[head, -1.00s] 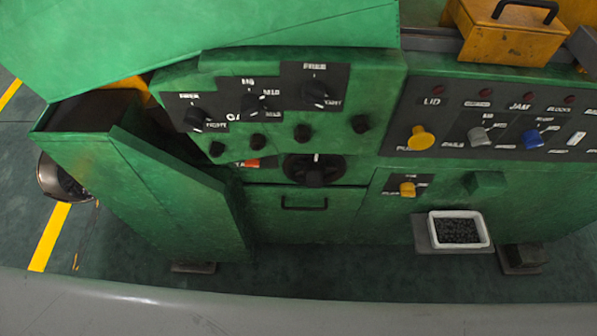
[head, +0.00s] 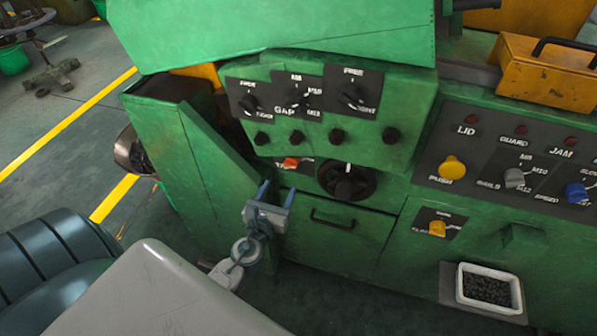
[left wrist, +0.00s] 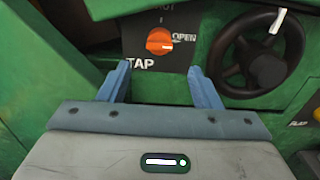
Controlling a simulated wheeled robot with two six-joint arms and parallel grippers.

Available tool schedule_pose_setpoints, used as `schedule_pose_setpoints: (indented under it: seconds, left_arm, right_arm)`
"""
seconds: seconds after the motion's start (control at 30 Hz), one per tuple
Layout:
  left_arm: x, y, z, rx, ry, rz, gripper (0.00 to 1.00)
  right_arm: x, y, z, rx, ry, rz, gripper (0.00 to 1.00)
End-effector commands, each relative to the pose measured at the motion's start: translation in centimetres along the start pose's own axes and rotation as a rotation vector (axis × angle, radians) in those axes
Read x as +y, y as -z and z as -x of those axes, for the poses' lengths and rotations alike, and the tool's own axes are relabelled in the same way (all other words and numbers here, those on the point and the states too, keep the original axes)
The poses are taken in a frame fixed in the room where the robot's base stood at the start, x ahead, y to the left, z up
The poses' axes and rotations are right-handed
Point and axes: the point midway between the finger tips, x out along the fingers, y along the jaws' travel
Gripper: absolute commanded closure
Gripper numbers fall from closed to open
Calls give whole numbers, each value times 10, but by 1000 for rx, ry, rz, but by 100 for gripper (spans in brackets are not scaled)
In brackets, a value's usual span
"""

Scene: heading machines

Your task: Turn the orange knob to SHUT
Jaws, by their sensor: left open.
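The orange knob (head: 291,163) sits on a small black plate low on the green machine's front, left of the black handwheel (head: 346,182). In the left wrist view the orange knob (left wrist: 159,41) is near the top centre. TAP is printed below it, OPEN to its right, and a partly cut-off word ending in UT above. My left gripper (head: 277,190) is open and empty, just below the knob in the head view. In the left wrist view its blue fingers (left wrist: 159,70) stand apart, one to each side below the knob, not touching it.
The handwheel (left wrist: 264,55) is close right of the fingers. A slanted green chute (head: 195,160) stands left. A black drawer handle (head: 332,219) is right of the gripper. Black dials are above; a white tray of dark pieces (head: 462,290) is at lower right.

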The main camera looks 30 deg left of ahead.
Motion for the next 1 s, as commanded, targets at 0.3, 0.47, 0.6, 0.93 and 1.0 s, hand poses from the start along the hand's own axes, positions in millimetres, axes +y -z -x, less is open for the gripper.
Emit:
schedule_pose_setpoints:
  seconds: [0.3,0.47,0.6,0.93,1.0]
  left_arm:
    - [0,-2,-60,0,-1,5,42]
    - [0,-1,-83,1,-1,4,42]
    - [0,0,-93,1,-1,5,42]
    - [0,1,-96,2,0,6,42]
    - [0,1,-96,2,0,6,56]
  right_arm:
    - [-18,-6,14,-10,20,-9,100]
    - [-8,-8,16,-11,10,-4,100]
    - [-3,-8,17,-10,5,-2,100]
    - [-3,-8,17,-10,5,-2,100]
    - [-4,-8,17,-11,5,-2,100]
